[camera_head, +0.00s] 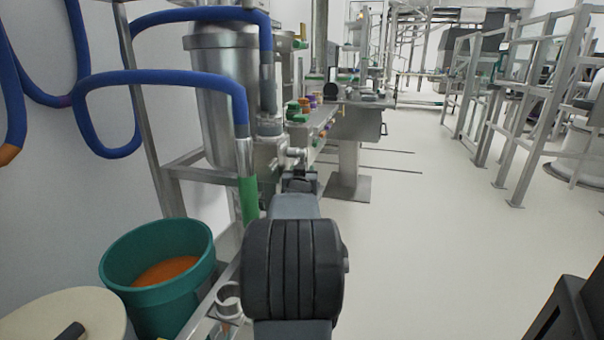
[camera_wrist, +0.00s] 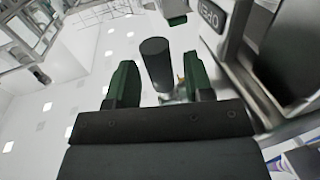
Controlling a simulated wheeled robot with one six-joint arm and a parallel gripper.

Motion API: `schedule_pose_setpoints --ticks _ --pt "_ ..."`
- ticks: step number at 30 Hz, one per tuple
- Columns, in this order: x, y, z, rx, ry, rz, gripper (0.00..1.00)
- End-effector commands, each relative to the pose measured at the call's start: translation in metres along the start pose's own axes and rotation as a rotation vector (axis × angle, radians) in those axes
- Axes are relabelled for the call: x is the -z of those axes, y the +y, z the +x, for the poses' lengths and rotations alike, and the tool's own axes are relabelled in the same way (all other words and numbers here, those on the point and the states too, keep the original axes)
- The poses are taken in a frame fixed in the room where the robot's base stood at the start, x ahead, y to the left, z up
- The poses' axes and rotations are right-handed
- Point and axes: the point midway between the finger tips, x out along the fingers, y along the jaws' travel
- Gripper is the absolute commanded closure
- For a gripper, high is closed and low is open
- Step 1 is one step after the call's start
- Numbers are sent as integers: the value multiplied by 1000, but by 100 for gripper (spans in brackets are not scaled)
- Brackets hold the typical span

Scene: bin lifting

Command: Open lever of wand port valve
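My gripper (camera_wrist: 160,64) is open in the wrist view, with one dark green finger on each side. A dark grey cylinder (camera_wrist: 157,58), which looks like the lever handle, shows in the gap between the fingers. White space is visible on both sides of it, so neither finger appears to touch it. Its depth relative to the fingertips is hard to judge. In the head view my gripper (camera_head: 300,180) is at the metal valve fittings (camera_head: 270,155) below the blue hose. My arm hides part of the valve there, and I cannot make out the lever.
A blue hose (camera_head: 160,77) runs to a wand with a green sleeve (camera_head: 249,199), left of my arm. A steel vessel (camera_head: 215,110) stands behind it. A teal bucket (camera_head: 150,305) with orange contents is at lower left. Open floor (camera_head: 440,240) lies right.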

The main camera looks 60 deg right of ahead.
Motion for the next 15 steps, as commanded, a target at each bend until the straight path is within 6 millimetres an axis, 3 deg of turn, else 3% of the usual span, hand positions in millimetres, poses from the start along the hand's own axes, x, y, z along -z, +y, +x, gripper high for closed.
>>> schedule_pose_setpoints --ticks 9,15 --pt "1 0 -2 0 0 1 49" --pt "3 0 -27 1 1 1 49"
